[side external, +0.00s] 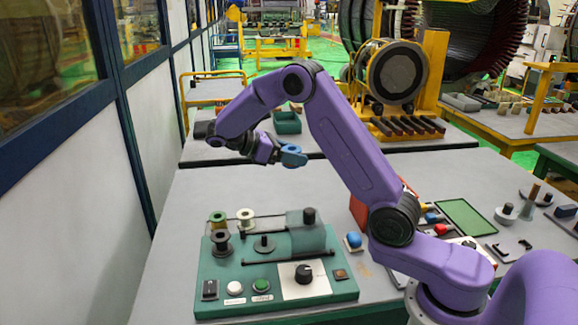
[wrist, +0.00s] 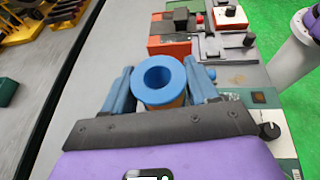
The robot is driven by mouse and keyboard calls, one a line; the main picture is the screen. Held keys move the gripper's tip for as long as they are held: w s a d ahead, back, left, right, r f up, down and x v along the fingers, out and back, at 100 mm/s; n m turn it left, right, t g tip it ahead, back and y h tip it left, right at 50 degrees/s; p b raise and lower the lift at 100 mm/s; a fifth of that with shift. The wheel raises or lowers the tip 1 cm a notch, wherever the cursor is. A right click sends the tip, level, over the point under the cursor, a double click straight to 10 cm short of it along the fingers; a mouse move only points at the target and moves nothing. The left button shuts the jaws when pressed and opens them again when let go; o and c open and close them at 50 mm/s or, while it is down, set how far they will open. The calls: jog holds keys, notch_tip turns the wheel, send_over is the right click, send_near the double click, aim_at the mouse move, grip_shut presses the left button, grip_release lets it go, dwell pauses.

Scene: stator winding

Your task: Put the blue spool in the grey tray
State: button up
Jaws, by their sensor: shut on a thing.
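The blue spool (wrist: 142,80) is a ring-shaped flange with a dark central hole, and an orange-brown part shows just below it. In the wrist view it sits between the two blue-grey fingers of my gripper (wrist: 160,88), which are shut on it. In the side view my gripper (side external: 281,153) is held out level above the grey table, with the blue spool (side external: 294,156) at its tip, clear of the surface. I cannot pick out a grey tray with certainty in either view.
A green winding fixture (side external: 275,280) with spools, posts, buttons and a knob stands below and in front of my gripper. A dark green bin (side external: 287,122) stands on the table behind. A flat green tray (side external: 466,217) and several small parts lie at right. The left table strip is clear.

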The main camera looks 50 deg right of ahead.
aim_at(301, 150)
jog(key=d, duration=0.1)
jog(key=d+m+g+y, duration=0.1)
jog(key=d, duration=0.1)
jog(key=d+f+m, duration=0.1)
jog(key=d, duration=0.1)
jog(key=shift+w+g+y, duration=0.3)
jog(key=shift+w+g, duration=0.05)
jog(key=shift+g, duration=0.05)
jog(key=shift+a+f, duration=0.2)
jog(key=shift+f, duration=8.65)
jog(key=shift+f, duration=1.35)
jog(key=o, duration=1.3)
notch_tip(301, 150, up, 7)
